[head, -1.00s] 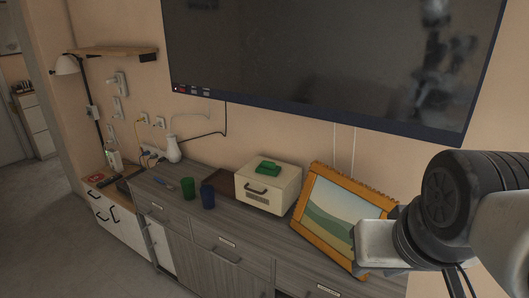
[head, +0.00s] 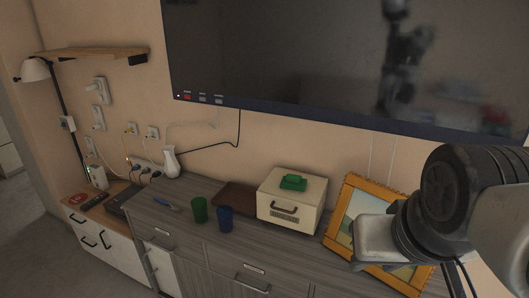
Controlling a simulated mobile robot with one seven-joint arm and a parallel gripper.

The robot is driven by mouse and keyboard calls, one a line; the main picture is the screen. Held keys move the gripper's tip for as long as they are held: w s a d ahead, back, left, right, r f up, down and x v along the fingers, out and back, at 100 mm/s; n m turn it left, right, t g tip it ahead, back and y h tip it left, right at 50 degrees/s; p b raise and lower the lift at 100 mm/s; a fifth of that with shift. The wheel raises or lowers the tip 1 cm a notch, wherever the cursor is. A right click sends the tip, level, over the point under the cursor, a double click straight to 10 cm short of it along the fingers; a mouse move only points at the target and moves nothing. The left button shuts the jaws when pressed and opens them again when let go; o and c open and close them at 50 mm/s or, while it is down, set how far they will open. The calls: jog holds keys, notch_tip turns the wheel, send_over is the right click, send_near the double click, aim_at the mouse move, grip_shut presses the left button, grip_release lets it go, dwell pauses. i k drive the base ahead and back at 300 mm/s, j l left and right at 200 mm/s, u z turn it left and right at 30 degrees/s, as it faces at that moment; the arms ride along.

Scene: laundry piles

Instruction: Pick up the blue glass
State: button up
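The blue glass (head: 225,219) stands upright on the grey wooden cabinet (head: 190,239), near its front edge. A green glass (head: 200,209) stands just to its left, a small gap apart. My arm shows at the right of the head view, in front of the picture frame and well to the right of the blue glass. The gripper's fingers are not visible in this view.
A cream box (head: 291,201) with a green object (head: 293,183) on top stands right of the glasses. An orange picture frame (head: 345,192) leans at right. A large television (head: 300,60) hangs above.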

aim_at(224, 213)
jog(key=i+j, duration=0.1)
jog(key=j, duration=0.3)
jog(key=i+j, duration=0.15)
jog(key=j, duration=0.25)
jog(key=i+j, duration=0.1)
jog(key=j, duration=0.3)
jog(key=i+j, duration=0.1)
jog(key=j, duration=0.25)
jog(key=i+j, duration=0.1)
jog(key=j, duration=0.3)
